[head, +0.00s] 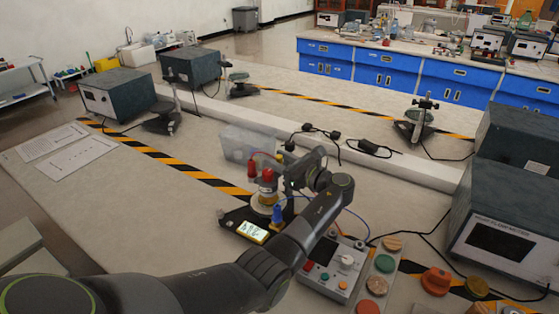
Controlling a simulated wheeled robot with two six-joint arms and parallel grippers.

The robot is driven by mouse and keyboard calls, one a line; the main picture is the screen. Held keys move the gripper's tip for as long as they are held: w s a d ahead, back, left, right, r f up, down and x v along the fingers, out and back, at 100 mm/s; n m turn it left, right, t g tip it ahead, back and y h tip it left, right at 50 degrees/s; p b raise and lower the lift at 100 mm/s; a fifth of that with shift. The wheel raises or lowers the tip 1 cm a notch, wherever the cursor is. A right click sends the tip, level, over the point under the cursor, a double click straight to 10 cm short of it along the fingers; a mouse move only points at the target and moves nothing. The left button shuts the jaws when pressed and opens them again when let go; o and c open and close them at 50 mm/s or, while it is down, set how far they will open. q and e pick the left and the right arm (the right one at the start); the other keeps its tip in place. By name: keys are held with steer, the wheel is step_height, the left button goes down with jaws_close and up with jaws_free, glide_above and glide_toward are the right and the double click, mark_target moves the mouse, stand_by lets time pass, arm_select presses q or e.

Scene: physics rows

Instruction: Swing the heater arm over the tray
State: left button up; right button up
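My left arm reaches in from the lower left, and my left gripper (291,168) is at a small bench apparatus near the middle of the head view. The apparatus has a black base (236,217) with a lit display (253,232), a pale round body (265,197) and red upright parts (266,174). The gripper's fingers are small and dark against it, so I cannot tell whether they are open or touch it. I cannot clearly pick out the heater arm or the tray; my wrist hides part of this area. My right gripper is out of view.
A control box (329,270) with knobs and a strip of coloured discs (383,263) lie to the right. A flowmeter box (505,235) stands at the far right. A clear plastic box (243,142) sits behind the apparatus. The bench to the left is mostly clear.

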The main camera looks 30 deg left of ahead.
arm_select(q)
steer(key=shift+d, duration=0.1)
steer(key=b+v, duration=0.3)
steer(key=v, duration=1.4)
steer(key=shift+b, duration=0.35)
steer(key=shift+d, duration=0.1)
